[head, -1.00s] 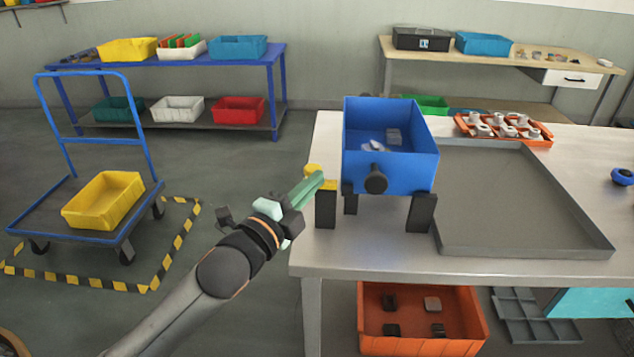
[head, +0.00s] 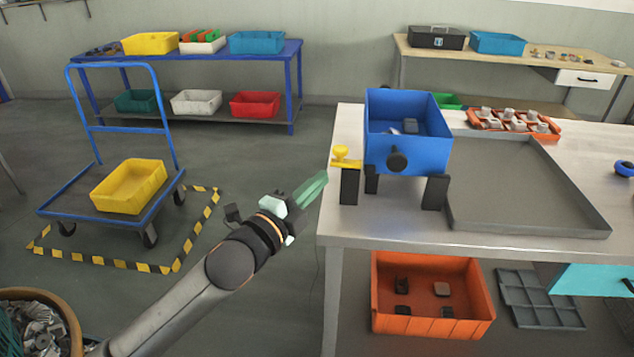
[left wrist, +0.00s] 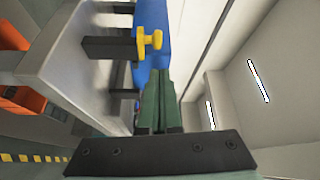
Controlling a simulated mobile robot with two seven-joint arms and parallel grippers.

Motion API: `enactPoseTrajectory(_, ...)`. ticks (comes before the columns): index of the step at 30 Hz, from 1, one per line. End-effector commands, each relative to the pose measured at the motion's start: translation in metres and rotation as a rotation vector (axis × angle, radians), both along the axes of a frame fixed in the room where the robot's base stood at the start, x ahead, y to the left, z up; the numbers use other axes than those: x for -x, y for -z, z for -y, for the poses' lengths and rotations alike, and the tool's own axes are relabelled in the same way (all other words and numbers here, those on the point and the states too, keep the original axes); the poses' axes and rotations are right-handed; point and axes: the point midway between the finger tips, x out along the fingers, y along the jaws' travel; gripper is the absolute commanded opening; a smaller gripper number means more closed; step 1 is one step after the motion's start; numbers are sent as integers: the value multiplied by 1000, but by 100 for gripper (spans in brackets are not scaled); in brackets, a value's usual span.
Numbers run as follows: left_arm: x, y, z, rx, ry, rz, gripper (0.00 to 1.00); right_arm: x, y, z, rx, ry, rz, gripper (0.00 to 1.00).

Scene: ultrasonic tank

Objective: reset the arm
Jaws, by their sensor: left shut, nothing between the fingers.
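My left arm comes in from the lower left in the head view. Its gripper (head: 309,190) has green fingers, shut with nothing between them, and hangs over the floor just left of the table's edge. In the left wrist view the closed fingers (left wrist: 158,100) point toward the blue tank (left wrist: 153,25) and its yellow valve handle (left wrist: 149,43). In the head view the blue tank (head: 408,150) stands on black legs on the table, with dark parts inside. The yellow handle (head: 345,157) is at its left side, apart from the gripper. My right gripper is not in view.
The metal table (head: 345,228) holds a grey tray (head: 530,228) and an orange rack (head: 545,131) of several pale parts. An orange bin (head: 432,322) sits below. A blue cart (head: 60,206) with a yellow bin (head: 128,187) stands left. Floor between cart and table is clear.

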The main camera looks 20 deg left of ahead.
Motion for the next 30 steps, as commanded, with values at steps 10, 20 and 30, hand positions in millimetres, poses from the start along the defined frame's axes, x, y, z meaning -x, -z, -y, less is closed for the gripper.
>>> enactPoseTrajectory(10,0,0,0,0,0,-1,0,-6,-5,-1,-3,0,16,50)
enactPoseTrajectory(20,17,63,4,212,-12,-194,0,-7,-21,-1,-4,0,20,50)
enactPoseTrajectory(30,157,247,23,940,-271,-768,0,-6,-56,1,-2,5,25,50)
